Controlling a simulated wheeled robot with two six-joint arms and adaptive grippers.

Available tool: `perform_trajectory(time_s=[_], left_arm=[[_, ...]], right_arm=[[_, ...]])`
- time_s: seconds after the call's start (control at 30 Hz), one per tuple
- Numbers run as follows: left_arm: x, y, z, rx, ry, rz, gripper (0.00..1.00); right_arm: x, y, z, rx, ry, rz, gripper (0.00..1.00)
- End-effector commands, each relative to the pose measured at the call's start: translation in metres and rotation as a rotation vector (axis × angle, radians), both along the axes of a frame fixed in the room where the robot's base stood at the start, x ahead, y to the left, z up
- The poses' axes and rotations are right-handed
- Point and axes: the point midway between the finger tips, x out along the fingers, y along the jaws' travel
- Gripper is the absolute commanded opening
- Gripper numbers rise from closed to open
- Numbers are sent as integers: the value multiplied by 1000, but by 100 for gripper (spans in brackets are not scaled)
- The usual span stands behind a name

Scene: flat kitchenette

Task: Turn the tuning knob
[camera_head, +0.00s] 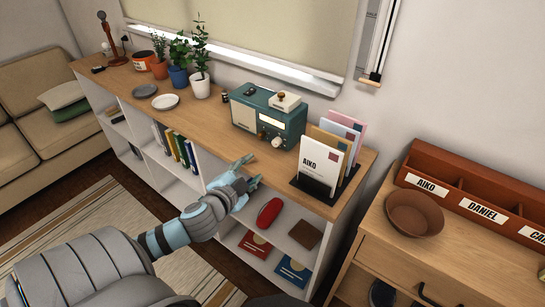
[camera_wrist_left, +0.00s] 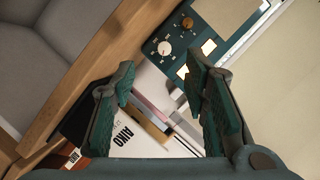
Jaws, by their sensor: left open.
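The teal radio (camera_head: 258,112) stands on the wooden shelf top against the wall. Its front carries a large pale knob (camera_head: 277,142), which also shows in the left wrist view (camera_wrist_left: 165,48) on a dial plate. A smaller brown knob (camera_wrist_left: 187,24) sits beside it. My left gripper (camera_head: 250,171) is open and empty at the front edge of the shelf top, in front of the radio and apart from it. In the left wrist view its fingers (camera_wrist_left: 160,70) are spread, with the pale knob beyond the gap between them. My right gripper is not in view.
A black letter holder with cards (camera_head: 322,166) stands right of the radio, close to my left gripper. A small cream object (camera_head: 285,102) sits on the radio.

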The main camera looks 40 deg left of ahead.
Motion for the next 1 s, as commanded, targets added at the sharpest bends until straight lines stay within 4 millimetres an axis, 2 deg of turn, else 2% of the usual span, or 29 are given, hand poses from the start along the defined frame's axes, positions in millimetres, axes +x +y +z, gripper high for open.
perform_trajectory(time_s=[0.07,0.13,0.27,0.4,0.6,0.77,1.0], left_arm=[[6,-5,12,10,-30,-16,41],[16,-3,12,11,-34,-16,41],[47,5,3,7,-34,-16,41],[88,14,-8,4,-35,-19,41],[126,24,-19,7,-31,-22,41],[136,26,-21,8,-30,-23,41],[137,27,-20,9,-30,-25,41]], right_arm=[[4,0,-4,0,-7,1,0],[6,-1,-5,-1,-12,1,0],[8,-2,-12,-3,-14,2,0],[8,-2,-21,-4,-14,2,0],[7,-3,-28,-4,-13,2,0],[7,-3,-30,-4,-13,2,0],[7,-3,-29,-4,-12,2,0]])
